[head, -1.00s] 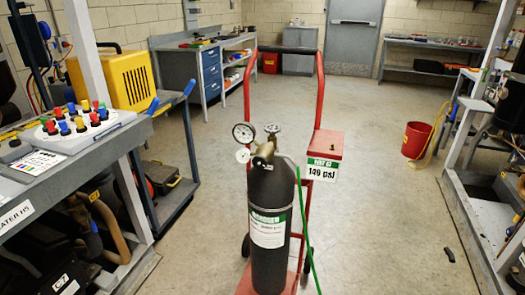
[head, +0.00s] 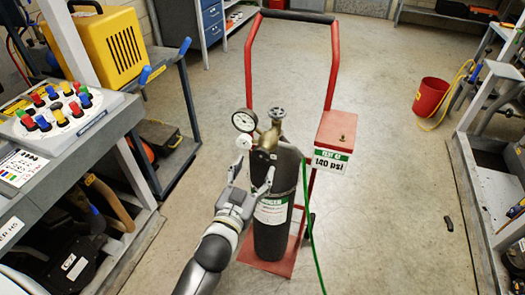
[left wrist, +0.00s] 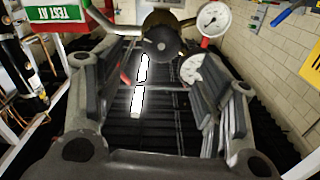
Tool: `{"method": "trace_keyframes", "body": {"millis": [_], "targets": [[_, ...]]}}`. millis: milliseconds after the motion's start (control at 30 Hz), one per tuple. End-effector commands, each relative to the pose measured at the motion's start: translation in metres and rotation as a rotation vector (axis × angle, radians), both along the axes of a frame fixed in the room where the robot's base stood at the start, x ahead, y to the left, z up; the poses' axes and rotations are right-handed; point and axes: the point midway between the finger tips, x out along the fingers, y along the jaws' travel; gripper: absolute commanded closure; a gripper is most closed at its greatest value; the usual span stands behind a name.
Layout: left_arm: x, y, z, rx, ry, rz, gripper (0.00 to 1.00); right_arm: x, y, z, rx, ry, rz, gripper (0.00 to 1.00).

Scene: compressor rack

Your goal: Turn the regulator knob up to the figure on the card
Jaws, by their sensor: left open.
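The black gas cylinder (head: 270,235) stands upright on the red cart. A brass regulator (head: 269,138) with a round white gauge (head: 244,121) sits on its top. A dark round knob (left wrist: 162,42) on the regulator faces the left wrist camera; a second white dial (left wrist: 192,68) is partly behind a finger. The card (head: 331,160) reads 140 psi. My left gripper (head: 256,166) is open in front of the regulator, its fingers spread to either side of the knob's line; I cannot tell whether they touch it. The gauge's reading is too small to read. My right gripper is not in view.
The red cart handle (head: 334,70) rises behind the cylinder, with a red box (head: 338,130) at right. A green hose (head: 307,205) hangs beside the cylinder. A bench with coloured knobs (head: 60,108) stands at left. The floor at right is open, with a red bucket (head: 431,97).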

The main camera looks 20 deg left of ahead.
Motion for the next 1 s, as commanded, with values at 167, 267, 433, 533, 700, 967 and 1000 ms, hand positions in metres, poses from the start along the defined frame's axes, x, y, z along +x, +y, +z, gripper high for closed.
{"method": "trace_keyframes", "body": {"millis": [167,267,433,533,700,967,1000], "targets": [[0.034,-0.001,-0.001,0.001,-0.002,0.0,0.37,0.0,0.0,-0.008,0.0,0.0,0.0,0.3],[0.049,-0.001,-0.001,0.002,-0.001,0.0,0.37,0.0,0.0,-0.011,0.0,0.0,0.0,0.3],[0.067,-0.002,-0.001,0.0,0.0,0.0,0.37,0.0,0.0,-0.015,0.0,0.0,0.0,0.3],[0.072,-0.002,-0.001,0.0,0.002,0.0,0.37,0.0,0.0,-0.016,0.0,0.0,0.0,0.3],[0.075,-0.002,-0.001,0.0,0.003,0.0,0.37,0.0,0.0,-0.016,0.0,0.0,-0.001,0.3],[0.075,-0.002,-0.001,0.0,0.003,0.0,0.49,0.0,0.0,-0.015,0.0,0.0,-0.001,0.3],[0.075,-0.002,-0.001,0.0,0.003,0.0,0.55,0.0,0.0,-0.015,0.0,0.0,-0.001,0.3]]}}
